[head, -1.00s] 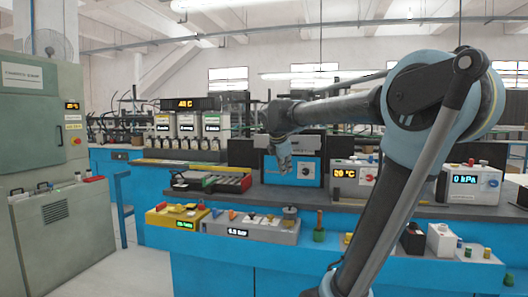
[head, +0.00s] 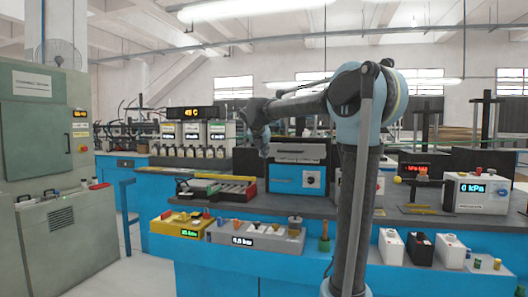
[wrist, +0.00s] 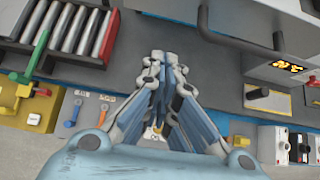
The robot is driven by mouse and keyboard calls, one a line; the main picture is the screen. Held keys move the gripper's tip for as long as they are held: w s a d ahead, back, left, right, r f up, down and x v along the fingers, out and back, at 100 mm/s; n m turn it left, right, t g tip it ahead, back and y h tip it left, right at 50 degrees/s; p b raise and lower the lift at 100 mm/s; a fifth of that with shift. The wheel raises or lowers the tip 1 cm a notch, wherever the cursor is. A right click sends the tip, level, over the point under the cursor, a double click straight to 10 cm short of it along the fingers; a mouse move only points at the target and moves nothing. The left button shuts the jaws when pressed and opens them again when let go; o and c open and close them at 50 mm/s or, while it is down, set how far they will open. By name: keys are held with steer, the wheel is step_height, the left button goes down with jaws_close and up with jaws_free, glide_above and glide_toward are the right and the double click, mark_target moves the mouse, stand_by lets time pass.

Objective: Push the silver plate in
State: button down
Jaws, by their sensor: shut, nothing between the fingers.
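A blue box-shaped device (head: 284,179) stands on the grey bench, with a pale grey, silver-looking strip (head: 298,152) across its upper front. I cannot tell for sure that this strip is the silver plate, or how far it sticks out. My gripper (head: 264,153) is by the upper left corner of this device in the head view; whether it touches is unclear. In the wrist view my gripper (wrist: 166,58) has its fingers together with nothing between them, pointing over the bare bench. A pale grey edge (wrist: 240,22) shows beyond the fingers to the upper right.
A roller tray (head: 232,188) lies left of the blue device; its silver rollers (wrist: 75,28) show in the wrist view. Yellow (head: 181,225) and grey (head: 255,235) control boxes line the front edge. A white kPa box (head: 478,192) stands right. My arm hides part of the bench.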

steer(key=w+d+f, duration=0.2)
steer(key=w+f, duration=0.1)
steer(key=w, duration=0.4)
steer(key=shift+w+d+f, duration=0.2)
steer(key=shift+a, duration=0.15)
